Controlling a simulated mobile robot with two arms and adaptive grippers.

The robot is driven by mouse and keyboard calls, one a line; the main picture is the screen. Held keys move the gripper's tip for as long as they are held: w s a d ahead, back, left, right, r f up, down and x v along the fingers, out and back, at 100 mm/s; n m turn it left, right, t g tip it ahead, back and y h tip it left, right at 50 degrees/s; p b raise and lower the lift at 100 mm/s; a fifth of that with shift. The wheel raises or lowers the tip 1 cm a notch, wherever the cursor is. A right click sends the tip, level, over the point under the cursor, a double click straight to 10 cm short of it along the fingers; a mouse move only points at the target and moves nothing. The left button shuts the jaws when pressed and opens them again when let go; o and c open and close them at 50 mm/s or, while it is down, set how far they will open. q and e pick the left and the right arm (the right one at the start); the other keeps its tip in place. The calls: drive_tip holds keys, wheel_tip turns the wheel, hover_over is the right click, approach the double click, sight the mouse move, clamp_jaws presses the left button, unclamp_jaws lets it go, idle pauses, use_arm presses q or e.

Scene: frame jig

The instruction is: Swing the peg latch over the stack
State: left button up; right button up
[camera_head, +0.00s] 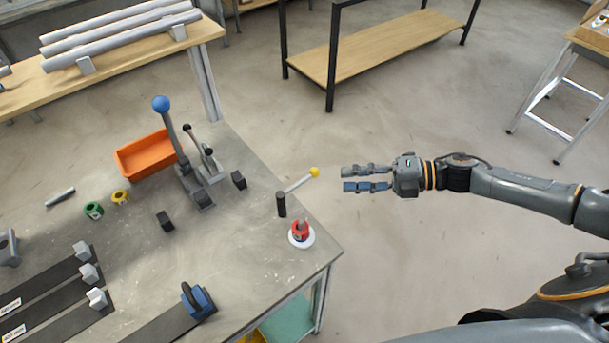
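The peg latch is a grey lever (298,184) with a yellow ball knob (314,172), on a short black post (281,204) near the table's right edge. The lever points up and right, away from the stack. The stack is a red ring (300,233) on a white disc (305,242), with a grey peg tip (303,224) showing in it, just below and right of the post. My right gripper (344,179) is to the right of the yellow knob, apart from it, its fingers parted with nothing between them. My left gripper is not in view.
The grey table (235,265) also holds an orange bin (146,155), a blue-knobbed lever (161,104), green (93,210) and yellow (120,197) rings, black blocks, and a blue clamp (197,301). The floor right of the table is clear beneath my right arm.

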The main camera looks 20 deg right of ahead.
sight(302, 180)
drive_tip(key=p+x, duration=0.3)
drive_tip(key=x, duration=0.8)
drive_tip(key=shift+w+r, duration=0.1)
drive_tip(key=shift+w+a+p, duration=0.15)
drive_tip(key=shift+a+p, duration=0.15)
drive_tip(key=shift+a, duration=0.1)
drive_tip(key=c, duration=0.7)
